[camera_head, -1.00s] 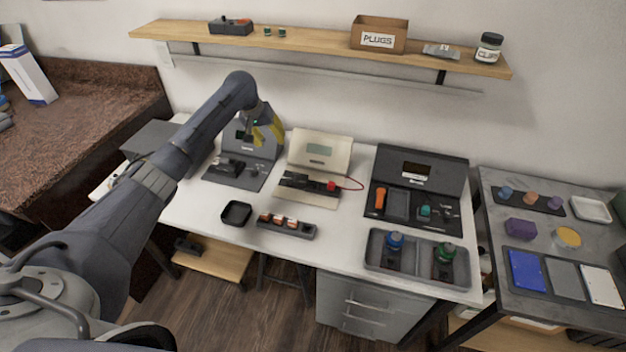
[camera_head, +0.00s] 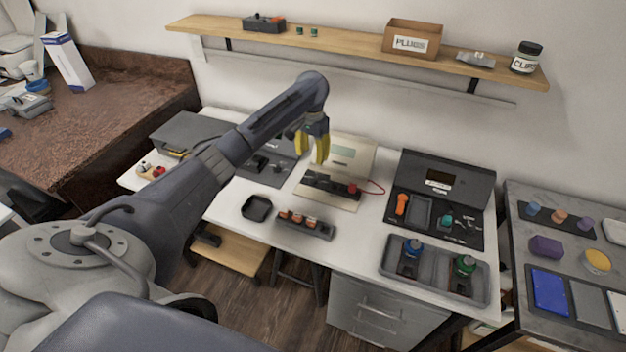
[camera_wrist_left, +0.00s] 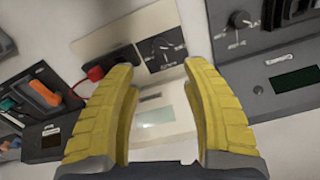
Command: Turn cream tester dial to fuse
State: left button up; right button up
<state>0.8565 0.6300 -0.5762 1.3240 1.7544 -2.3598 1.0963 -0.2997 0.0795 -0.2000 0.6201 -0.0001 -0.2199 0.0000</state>
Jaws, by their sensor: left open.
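The cream tester (camera_head: 361,150) stands open on the white bench, with a pale display in its upright panel. In the left wrist view, its cream panel (camera_wrist_left: 175,127) lies between my fingers. Its small dial (camera_wrist_left: 161,46), on a dark square plate with white marks, sits just beyond the fingertips. The dial pointer and lettering are too small to read. My left gripper (camera_head: 317,159) has yellow fingers, spread apart and empty, over the left part of the tester; it also shows in the left wrist view (camera_wrist_left: 158,66). My right gripper is not in view.
A red plug (camera_head: 352,188) with a red lead sits at the cream tester's front right. A dark grey tester (camera_head: 270,168) stands left, a black one (camera_head: 445,178) right. A small tray (camera_head: 256,208) and fuse holder (camera_head: 304,224) lie in front. A shelf (camera_head: 345,45) runs above.

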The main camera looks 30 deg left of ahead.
aim_at(312, 179)
pick_arm(q)
notch_tip(312, 179, down, 12)
dwell(0.5)
jog(key=shift+o, duration=0.2)
grip_shut()
dwell(0.4)
